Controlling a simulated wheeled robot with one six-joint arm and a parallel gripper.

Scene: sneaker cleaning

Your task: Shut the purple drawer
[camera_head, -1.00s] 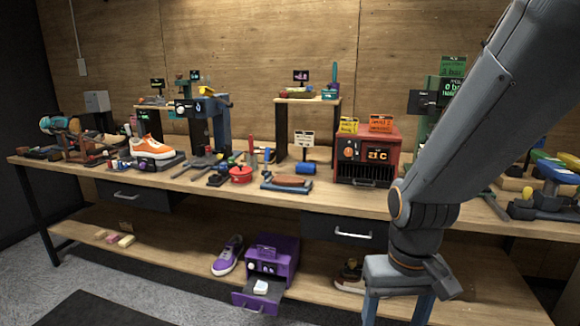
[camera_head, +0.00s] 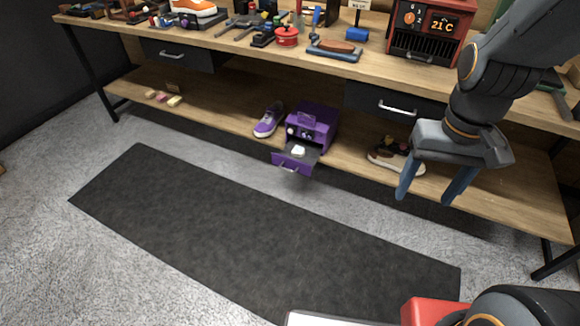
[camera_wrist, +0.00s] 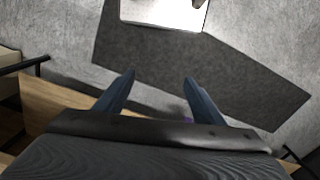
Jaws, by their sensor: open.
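A purple box-shaped machine (camera_head: 313,124) stands on the lower wooden shelf in the head view. Its purple drawer (camera_head: 294,161) is pulled out at the front, past the shelf edge, with a pale handle low on its face. A small white item (camera_head: 298,151) lies in the drawer. My gripper (camera_head: 424,196) is open and empty, fingers pointing down, to the right of the drawer. In the wrist view my two blue fingers (camera_wrist: 158,88) stand apart with nothing between them. A small purple patch shows behind the right finger there; I cannot tell what part it is.
A purple sneaker (camera_head: 269,120) stands left of the machine, and another shoe (camera_head: 393,158) lies behind my gripper. The workbench top (camera_head: 215,36) overhangs, with closed dark drawers (camera_head: 392,104) under it. A dark mat (camera_head: 245,228) covers the open floor in front.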

